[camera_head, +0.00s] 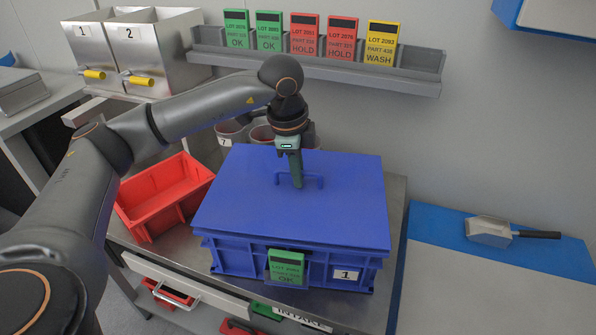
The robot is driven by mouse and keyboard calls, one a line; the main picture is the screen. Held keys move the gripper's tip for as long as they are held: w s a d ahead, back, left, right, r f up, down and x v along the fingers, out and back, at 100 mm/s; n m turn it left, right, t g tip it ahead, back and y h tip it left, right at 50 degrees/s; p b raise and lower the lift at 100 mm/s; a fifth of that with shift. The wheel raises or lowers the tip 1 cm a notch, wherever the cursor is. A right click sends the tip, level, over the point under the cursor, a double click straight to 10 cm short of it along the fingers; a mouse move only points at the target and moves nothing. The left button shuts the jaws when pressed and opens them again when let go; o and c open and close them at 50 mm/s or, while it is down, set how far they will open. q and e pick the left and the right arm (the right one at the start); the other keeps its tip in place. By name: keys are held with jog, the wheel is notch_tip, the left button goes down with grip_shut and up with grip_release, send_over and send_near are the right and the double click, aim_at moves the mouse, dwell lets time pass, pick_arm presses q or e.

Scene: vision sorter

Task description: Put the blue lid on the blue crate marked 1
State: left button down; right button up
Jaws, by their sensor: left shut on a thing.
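The blue lid (345,205) lies over the top of the blue crate marked 1 (316,270); its front edge runs along the crate's upper front. Whether it is fully seated cannot be told. A small blue handle stands up from the middle of the lid. My left gripper (297,182) points down and is shut on that handle, which hides its fingertips in part. The crate's front carries a white label "1" and a green card (286,268). My right gripper is not in view.
A red open bin (160,195) stands left of the crate. Grey round containers (230,131) stand behind it. A rack of lot cards (320,62) hangs on the back wall. A scoop (490,231) lies on the blue-edged table at right, whose front is clear.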

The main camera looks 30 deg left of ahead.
aim_at(291, 191)
pick_arm(q)
jog(key=shift+f+b, duration=0.3)
jog(key=shift+b, duration=0.05)
dwell(0.4)
jog(key=c, duration=0.8)
grip_release()
jog(key=r, duration=0.4)
jog(key=s+r, duration=0.1)
jog(key=r, duration=0.3)
jog(key=s+r, duration=0.1)
jog(key=r, duration=0.3)
jog(key=shift+a+r, duration=0.15)
jog(key=shift+s, duration=0.1)
